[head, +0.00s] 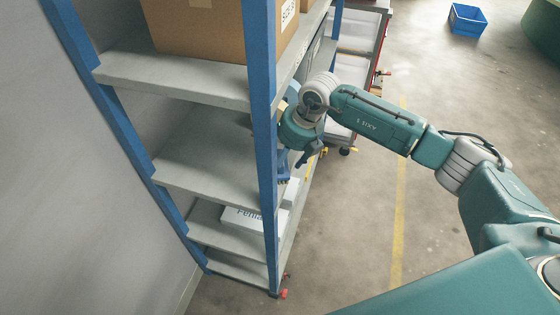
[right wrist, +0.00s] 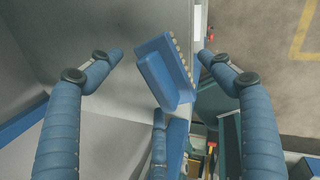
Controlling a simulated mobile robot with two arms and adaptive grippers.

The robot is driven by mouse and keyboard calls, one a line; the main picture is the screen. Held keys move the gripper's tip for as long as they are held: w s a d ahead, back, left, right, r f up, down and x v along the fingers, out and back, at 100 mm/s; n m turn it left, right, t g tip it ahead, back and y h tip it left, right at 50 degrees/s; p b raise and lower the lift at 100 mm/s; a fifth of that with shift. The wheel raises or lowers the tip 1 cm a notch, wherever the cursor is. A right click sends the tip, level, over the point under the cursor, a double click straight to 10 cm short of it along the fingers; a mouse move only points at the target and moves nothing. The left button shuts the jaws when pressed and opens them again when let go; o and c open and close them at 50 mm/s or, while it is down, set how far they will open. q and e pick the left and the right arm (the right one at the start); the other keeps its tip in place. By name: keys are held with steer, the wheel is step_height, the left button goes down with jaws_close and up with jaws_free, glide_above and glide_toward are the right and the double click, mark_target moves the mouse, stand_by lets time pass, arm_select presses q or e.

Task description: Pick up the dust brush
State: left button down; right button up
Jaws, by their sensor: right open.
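The dust brush (right wrist: 160,78) shows in the right wrist view as a blue block with a row of pale bristles along its right edge. It lies between the two blue fingers of my right gripper (right wrist: 165,52), which are wide apart and do not touch it in this view. In the head view my right gripper (head: 292,162) is at the open side of the rack, partly hidden by the front blue post. The brush cannot be told apart clearly from the blue fingers there. My left gripper is not in view.
The rack has grey shelves (head: 205,165) and blue posts (head: 261,110). A cardboard box (head: 205,30) stands on an upper shelf and a white box (head: 241,217) lower down. A cart (head: 355,70) stands behind my arm. A blue crate (head: 467,19) is on the open floor.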

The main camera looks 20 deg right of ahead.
steer(key=shift+a+f, duration=0.2)
steer(key=shift+f, duration=0.4)
steer(key=shift+w+f, duration=0.1)
steer(key=shift+c, duration=1)
steer(key=c, duration=0.9)
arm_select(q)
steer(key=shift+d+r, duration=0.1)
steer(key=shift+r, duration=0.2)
arm_select(e)
steer(key=shift+c, duration=1.1)
steer(key=shift+c, duration=0.5)
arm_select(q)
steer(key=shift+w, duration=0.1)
